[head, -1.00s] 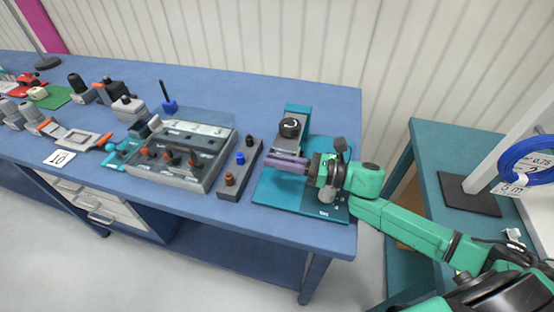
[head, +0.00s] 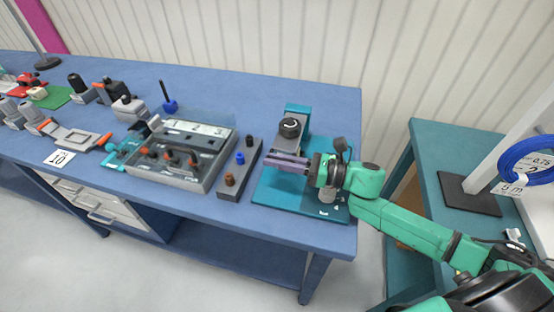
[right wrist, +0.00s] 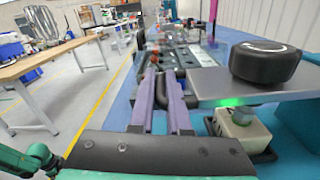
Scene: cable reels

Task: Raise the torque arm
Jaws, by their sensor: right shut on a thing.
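The torque device stands on a teal base plate (head: 265,188) at the right end of the blue bench, with a teal upright and a black round knob (head: 289,128). In the right wrist view a flat grey plate (right wrist: 215,88) lies under the knob, and a dark bent bar (right wrist: 181,78), seemingly the torque arm's handle, runs to the finger tips. My right gripper (head: 272,160) has purple fingers level in front of the knob. They are shut on the dark bar, which they partly hide. My left gripper is out of view.
A grey block with coloured plugs (head: 240,168) stands just left of the base plate. Beyond it are a grey panel box (head: 190,178) and several small tools. A small box with a green light (right wrist: 240,128) sits beneath the grey plate. A blue cable coil (head: 526,160) hangs at the right.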

